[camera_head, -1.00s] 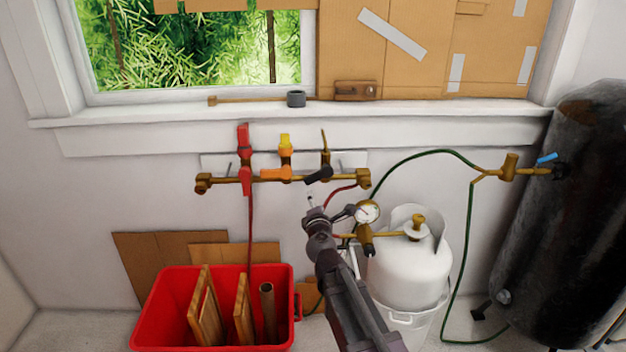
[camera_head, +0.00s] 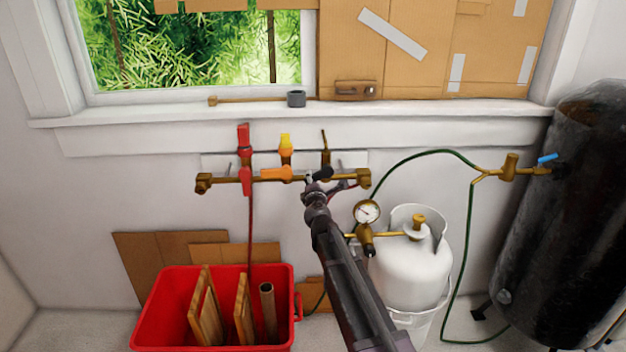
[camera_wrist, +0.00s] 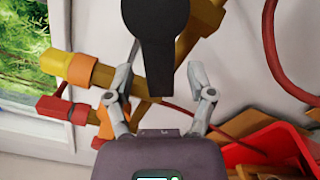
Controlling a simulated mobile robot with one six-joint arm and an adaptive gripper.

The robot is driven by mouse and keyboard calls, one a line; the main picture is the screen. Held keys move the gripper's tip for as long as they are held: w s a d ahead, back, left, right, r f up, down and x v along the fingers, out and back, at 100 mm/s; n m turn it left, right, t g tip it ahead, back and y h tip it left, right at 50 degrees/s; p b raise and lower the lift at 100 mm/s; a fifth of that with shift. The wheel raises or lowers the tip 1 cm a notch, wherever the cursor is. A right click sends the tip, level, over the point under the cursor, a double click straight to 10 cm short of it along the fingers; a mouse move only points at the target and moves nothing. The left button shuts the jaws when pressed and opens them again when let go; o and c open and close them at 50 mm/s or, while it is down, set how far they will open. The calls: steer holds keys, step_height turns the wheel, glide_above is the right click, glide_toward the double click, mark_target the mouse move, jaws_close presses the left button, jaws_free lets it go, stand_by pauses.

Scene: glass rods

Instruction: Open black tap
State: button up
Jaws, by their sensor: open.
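The black tap (camera_head: 322,173) is the rightmost handle on the brass manifold (camera_head: 215,179) on the wall below the window. In the wrist view the black tap handle (camera_wrist: 155,40) hangs into the space between my gripper's two fingers. My gripper (camera_head: 312,182) is at the handle, partly overlapping it in the head view. In the wrist view my gripper (camera_wrist: 163,98) is open, with one finger on each side of the handle and gaps showing. Whether either finger touches the handle cannot be told.
A red tap (camera_head: 245,160) and a yellow-orange tap (camera_head: 280,172) sit left on the same manifold. A pressure gauge (camera_head: 367,212) and white gas cylinder (camera_head: 405,270) stand right of my arm. A red bin (camera_head: 170,310) with wooden boards is below left.

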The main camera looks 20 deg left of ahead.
steer(key=shift+w+a, duration=0.2)
steer(key=shift+w, duration=0.45)
jaws_close()
steer(key=shift+s+a, duration=0.1)
steer(key=shift+a, duration=0.15)
